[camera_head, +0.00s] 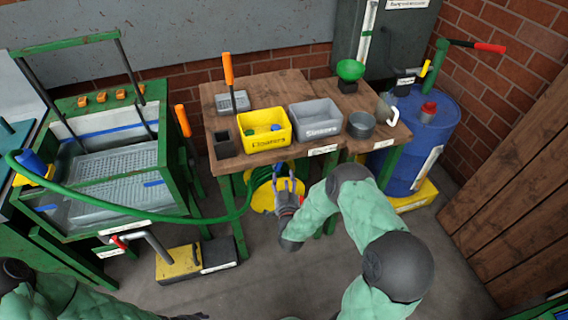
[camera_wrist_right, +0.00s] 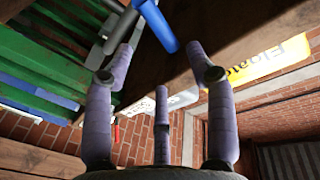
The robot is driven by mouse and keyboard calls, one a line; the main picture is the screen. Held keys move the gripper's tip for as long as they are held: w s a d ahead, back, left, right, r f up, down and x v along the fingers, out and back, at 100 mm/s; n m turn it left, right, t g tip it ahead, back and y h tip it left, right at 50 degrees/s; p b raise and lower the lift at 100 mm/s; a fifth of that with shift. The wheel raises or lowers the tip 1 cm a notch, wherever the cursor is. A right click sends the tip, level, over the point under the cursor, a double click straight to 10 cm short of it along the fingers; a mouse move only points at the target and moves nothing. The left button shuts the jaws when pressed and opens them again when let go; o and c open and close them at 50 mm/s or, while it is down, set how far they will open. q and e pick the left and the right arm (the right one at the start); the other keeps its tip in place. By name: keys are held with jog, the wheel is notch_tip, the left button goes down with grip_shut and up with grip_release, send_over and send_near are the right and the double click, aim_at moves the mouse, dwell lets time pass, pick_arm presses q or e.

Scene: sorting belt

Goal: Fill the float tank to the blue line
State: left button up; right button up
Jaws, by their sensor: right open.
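The float tank (camera_head: 110,165) stands at the left in a green frame, with a perforated grey tray inside. A blue line (camera_head: 120,134) runs along its back wall; I cannot make out a water level. A green hose (camera_head: 110,205) runs from a blue nozzle (camera_head: 32,162) at the tank's left edge to a yellow reel (camera_head: 265,190) under the table. My right gripper (camera_head: 288,180) is open before the reel, by a small blue part (camera_head: 282,167). In the right wrist view a blue cylinder (camera_wrist_right: 157,26) lies beyond the open fingers (camera_wrist_right: 160,75). A possible left fingertip shows at the bottom edge.
The wooden table (camera_head: 285,88) above my right gripper holds a yellow bin (camera_head: 264,142), a grey bin (camera_head: 318,131) and a metal pot (camera_head: 361,125). A red-handled tap (camera_head: 120,241) and a yellow pedal box (camera_head: 178,263) sit below the tank. A blue drum (camera_head: 415,150) stands right.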

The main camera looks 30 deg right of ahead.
aim_at(282, 163)
jog(key=b+x, duration=0.2)
jog(key=x, duration=0.6)
jog(key=shift+w+f+b, duration=0.1)
jog(key=shift+f+b, duration=0.05)
jog(key=shift+b, duration=0.2)
pick_arm(q)
jog(key=shift+f, duration=1.65)
pick_arm(e)
jog(key=shift+w+d, duration=0.35)
jog(key=shift+w, duration=0.2)
